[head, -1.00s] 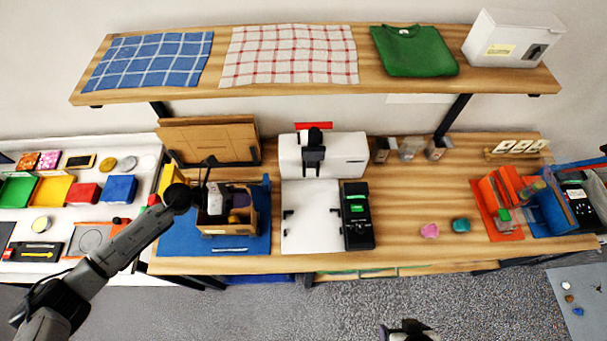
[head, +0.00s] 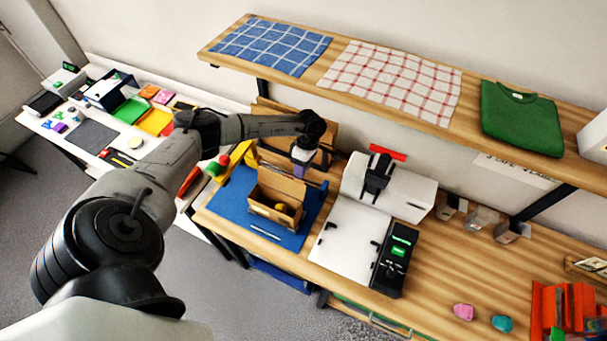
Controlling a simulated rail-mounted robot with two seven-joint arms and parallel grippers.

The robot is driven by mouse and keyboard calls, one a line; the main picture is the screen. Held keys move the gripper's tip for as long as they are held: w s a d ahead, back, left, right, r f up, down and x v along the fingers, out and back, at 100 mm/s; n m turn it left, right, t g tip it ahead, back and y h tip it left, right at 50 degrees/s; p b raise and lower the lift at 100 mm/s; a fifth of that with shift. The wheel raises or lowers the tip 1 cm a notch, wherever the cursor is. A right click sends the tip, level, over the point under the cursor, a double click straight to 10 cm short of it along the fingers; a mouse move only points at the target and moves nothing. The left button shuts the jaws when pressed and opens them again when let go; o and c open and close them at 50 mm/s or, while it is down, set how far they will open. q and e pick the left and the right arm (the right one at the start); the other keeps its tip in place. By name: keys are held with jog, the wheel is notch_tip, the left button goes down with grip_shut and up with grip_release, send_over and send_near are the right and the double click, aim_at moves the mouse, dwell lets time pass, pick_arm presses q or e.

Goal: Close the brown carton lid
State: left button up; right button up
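The brown carton (head: 272,212) sits on a blue mat (head: 236,202) at the left end of the wooden table. Its lid (head: 283,186) stands raised at the back edge, so the carton is open. A small yellow item (head: 281,207) shows inside; the rest of the inside is partly hidden in shadow. My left gripper (head: 301,168) points down just behind and above the raised lid. It is small and dark here, and I cannot tell its finger opening or whether it touches the lid. My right gripper is not in view.
A white machine (head: 395,190) with a white plate and a black keypad device (head: 395,262) stand right of the carton. A brown board (head: 325,135) stands behind my gripper. The shelf (head: 440,125) overhangs the back. Pink and teal pieces lie farther right.

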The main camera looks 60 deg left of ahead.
pick_arm(q)
jog(key=shift+p+x, duration=0.35)
jog(key=shift+x, duration=1.25)
grip_shut()
